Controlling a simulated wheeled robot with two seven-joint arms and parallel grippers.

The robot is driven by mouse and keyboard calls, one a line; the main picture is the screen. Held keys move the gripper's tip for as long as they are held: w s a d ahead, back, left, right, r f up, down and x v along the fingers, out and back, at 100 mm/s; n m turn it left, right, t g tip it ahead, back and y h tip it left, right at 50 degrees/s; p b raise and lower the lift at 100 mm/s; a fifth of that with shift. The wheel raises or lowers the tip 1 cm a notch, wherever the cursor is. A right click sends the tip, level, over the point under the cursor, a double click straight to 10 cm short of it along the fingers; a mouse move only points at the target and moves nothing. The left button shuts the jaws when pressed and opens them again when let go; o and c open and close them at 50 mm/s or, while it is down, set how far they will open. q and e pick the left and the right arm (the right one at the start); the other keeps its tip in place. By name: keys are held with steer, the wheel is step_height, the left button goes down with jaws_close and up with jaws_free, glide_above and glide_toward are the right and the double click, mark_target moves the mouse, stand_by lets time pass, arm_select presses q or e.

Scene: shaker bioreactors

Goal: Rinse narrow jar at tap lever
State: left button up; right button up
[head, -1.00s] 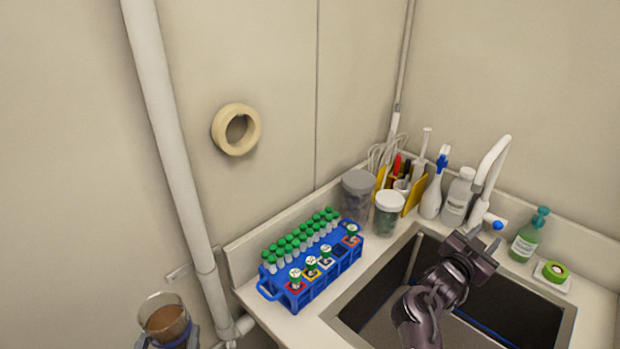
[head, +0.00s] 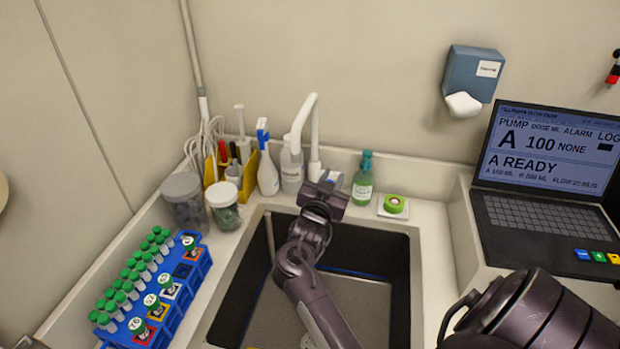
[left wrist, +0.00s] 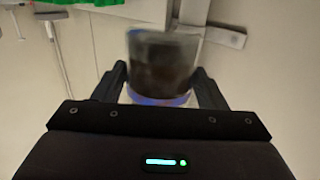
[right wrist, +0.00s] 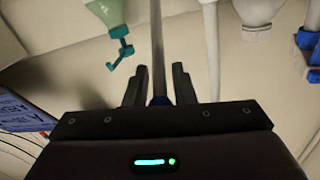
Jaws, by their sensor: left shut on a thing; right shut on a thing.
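My left gripper (left wrist: 162,92) is shut on a clear jar (left wrist: 165,60) with dark brown contents and a blue band low down. The jar is blurred, and I cannot tell how narrow it is. Neither shows in the head view. My right gripper (head: 325,192) is at the white tap (head: 315,130) behind the sink. In the right wrist view, the right gripper (right wrist: 158,85) has its fingers on both sides of a thin grey bar, the tap lever (right wrist: 157,45). In the head view the lever is mostly hidden by the gripper.
The sink (head: 385,275) lies below my right arm. A blue tube rack (head: 185,300), lidded jars (head: 222,205) and bottles (head: 268,175) stand left of the tap. A laptop (head: 545,160) is further right.

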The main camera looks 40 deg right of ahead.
arm_select(q)
steer(key=shift+f, duration=0.1)
arm_select(e)
steer(key=shift+f, duration=0.1)
jaws_close()
